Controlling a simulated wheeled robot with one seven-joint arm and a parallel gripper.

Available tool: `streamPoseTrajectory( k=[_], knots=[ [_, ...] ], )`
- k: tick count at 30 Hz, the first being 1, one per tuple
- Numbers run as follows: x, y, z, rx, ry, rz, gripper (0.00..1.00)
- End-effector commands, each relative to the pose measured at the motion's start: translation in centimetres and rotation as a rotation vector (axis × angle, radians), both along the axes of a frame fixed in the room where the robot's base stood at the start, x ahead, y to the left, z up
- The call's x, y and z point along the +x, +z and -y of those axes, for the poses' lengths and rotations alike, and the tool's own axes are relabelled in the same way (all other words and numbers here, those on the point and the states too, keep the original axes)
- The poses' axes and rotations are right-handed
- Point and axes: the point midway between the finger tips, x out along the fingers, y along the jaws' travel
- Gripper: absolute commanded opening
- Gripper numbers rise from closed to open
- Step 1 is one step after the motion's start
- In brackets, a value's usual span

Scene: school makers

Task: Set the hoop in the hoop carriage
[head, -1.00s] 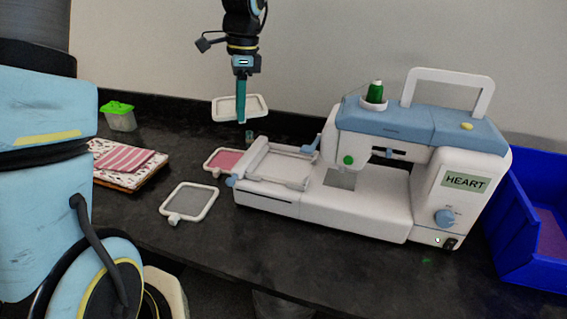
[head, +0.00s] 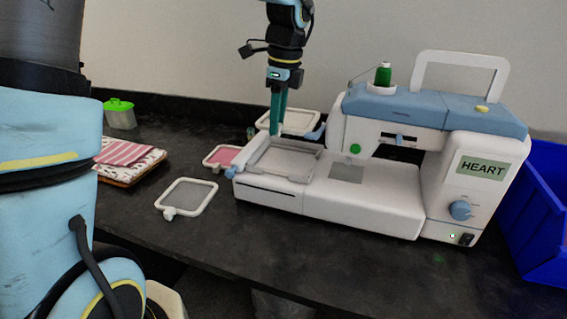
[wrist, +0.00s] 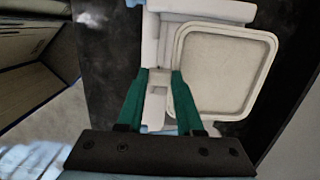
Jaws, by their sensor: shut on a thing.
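My gripper (head: 276,133) has teal fingers pointing down, shut on the small end tab of a white-rimmed hoop (head: 298,122) with pale fabric. In the wrist view the fingers (wrist: 160,78) pinch the tab, and the hoop (wrist: 224,70) extends to the right. The hoop appears roughly level and in the air, up and behind the hoop carriage (head: 254,171) in the head view. The carriage is the white frame at the left of the sewing machine (head: 390,204); its inside looks empty.
A hoop with pink fabric (head: 222,158) and one with grey mesh (head: 187,196) lie left of the machine. Folded fabrics (head: 128,155), a green-lidded box (head: 119,113) and a blue bin (head: 540,220) stand farther out. The front table is clear.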

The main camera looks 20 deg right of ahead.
Motion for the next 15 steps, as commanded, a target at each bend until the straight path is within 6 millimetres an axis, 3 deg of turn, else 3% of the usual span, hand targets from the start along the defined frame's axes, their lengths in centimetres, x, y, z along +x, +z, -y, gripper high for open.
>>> streamPoseTrajectory(
  k=[6, 15],
  knots=[
    [-0.1, -3.8, -0.1, 0.003, 0.0, -0.004, 0.0],
    [-0.1, -6.6, -0.1, 0.002, 0.0, -0.004, 0.0]
  ],
)
